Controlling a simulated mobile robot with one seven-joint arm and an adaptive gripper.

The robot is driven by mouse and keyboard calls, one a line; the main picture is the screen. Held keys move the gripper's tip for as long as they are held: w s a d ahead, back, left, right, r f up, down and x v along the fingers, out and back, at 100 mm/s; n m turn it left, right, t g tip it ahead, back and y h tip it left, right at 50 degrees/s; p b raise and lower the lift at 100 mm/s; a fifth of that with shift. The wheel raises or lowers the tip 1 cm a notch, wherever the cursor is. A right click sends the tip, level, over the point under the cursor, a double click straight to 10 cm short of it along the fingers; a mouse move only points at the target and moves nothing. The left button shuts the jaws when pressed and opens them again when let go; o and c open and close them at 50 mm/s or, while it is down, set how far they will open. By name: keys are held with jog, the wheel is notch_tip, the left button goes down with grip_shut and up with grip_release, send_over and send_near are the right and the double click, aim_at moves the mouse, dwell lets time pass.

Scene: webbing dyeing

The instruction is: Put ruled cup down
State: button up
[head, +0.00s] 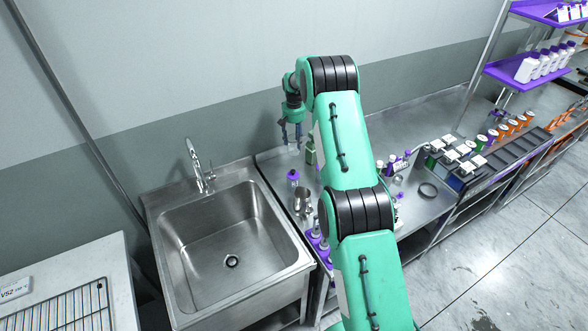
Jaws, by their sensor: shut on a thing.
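My gripper (291,136) is at the far left end of the steel counter, near the wall, with its fingers pointing down. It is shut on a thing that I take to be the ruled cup. The cup is too small and faint to make out between the fingers, and its markings do not show. I cannot tell whether it touches the steel counter (408,128). A green bottle (310,152) stands just right of and below the fingers. A purple-capped bottle (293,178) stands nearer to me.
A metal jug (303,203) and purple-based items (318,242) stand by the sink (228,240). My arm hides part of the counter. Small bottles (397,160), a dark round dish (428,190) and a black rack (490,160) are to the right. The back counter looks clear.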

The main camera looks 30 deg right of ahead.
aim_at(294, 155)
jog(key=shift+f, duration=3.1)
jog(key=shift+f, duration=0.1)
jog(key=shift+f+p, duration=0.4)
jog(key=shift+f, duration=1.4)
jog(key=shift+f, duration=0.2)
jog(key=o, duration=1.2)
jog(key=shift+r, duration=0.25)
jog(key=shift+r+b, duration=0.5)
jog(key=shift+r, duration=5.45)
